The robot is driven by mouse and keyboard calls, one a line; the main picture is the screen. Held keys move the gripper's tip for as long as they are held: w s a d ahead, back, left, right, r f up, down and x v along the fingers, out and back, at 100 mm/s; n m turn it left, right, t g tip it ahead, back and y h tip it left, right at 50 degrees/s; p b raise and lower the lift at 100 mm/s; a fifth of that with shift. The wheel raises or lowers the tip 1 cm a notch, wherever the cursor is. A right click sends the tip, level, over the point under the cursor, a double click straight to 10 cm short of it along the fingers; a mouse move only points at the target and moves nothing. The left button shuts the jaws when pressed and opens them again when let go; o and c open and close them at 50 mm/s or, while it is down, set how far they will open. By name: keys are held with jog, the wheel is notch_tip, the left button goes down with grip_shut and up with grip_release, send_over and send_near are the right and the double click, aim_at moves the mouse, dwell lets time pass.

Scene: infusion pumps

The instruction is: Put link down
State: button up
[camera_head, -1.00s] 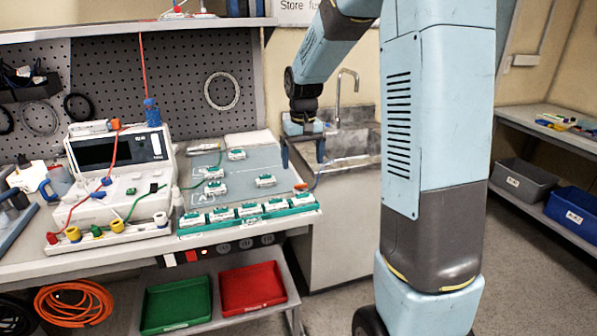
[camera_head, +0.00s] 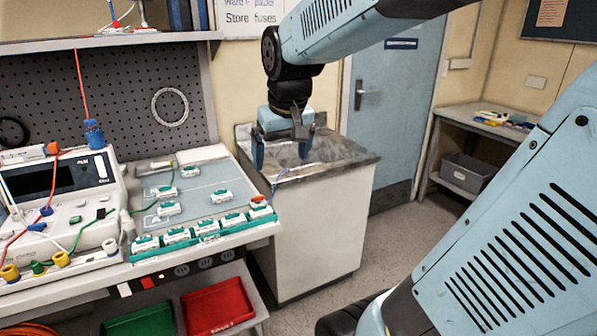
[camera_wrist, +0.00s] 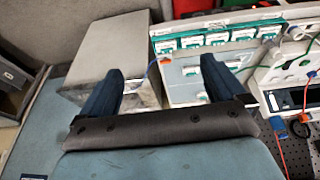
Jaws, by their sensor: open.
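Several white and green link modules stand in a row in the green rack (camera_head: 207,238) along the bench's front edge. More link modules (camera_head: 221,196) lie on the grey-blue mat (camera_head: 203,181) behind the rack. An orange-tipped piece (camera_head: 258,201) with a blue lead sits at the rack's right end. I cannot tell which link is meant.
A white pump tester (camera_head: 55,190) with coloured leads stands at the bench's left. A red tray (camera_head: 218,305) and a green tray (camera_head: 139,322) sit on the lower shelf. The sink counter (camera_head: 320,230) stands right of the bench; the floor beyond is clear.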

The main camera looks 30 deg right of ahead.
jog(key=s+a+t, duration=0.1)
jog(key=s+t, duration=0.1)
jog(key=s, duration=0.8)
jog(key=shift+r, duration=0.15)
